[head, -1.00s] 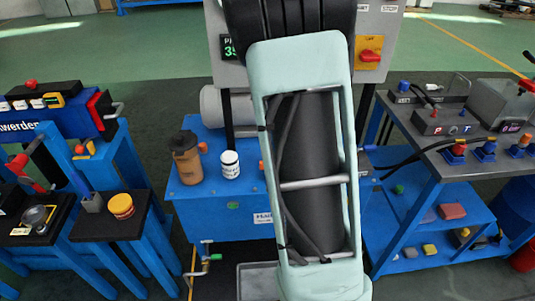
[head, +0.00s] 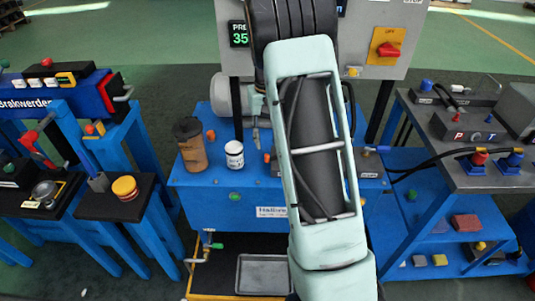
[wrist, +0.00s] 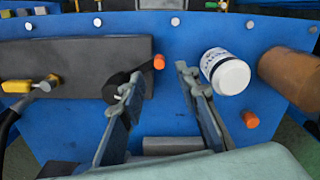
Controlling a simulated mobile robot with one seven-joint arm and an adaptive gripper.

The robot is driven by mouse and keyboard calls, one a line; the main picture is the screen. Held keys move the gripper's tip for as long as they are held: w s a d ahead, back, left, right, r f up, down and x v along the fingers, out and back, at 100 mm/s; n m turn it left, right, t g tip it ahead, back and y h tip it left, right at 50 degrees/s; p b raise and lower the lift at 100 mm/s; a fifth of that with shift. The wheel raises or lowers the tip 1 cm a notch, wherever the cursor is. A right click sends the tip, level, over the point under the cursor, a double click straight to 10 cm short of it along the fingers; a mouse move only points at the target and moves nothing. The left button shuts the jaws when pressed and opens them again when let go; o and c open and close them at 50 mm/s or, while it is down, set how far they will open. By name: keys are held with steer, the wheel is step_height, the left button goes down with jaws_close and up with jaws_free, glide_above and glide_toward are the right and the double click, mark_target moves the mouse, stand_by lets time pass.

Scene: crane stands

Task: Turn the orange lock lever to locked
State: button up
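My gripper (wrist: 157,90) is open and empty in the wrist view, its two fingers apart above a blue tank top (wrist: 180,120). An orange piece (wrist: 159,62) stands between and beyond the fingertips, beside a round black part (wrist: 118,88) on a dark block (wrist: 75,65). The left fingertip overlaps the black part; contact cannot be told. A second orange piece (wrist: 250,119) is right of the right finger. Both orange pieces also show in the head view, one right of the white jar (head: 267,157), one behind it. I cannot tell which is the lock lever. My arm hides the gripper there.
The white jar (wrist: 228,72) and a brown bottle (wrist: 292,75) stand close right of the gripper in the wrist view. Black hoses (head: 425,160) run to the right bench. A grey panel (head: 400,15) with a red switch (head: 388,50) rises behind the tank.

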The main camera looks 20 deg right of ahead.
mark_target(267, 155)
step_height(267, 155, down, 6)
steer(key=shift+f+b, duration=0.15)
steer(key=shift+b, duration=0.25)
steer(key=shift+c, duration=0.2)
jaws_close()
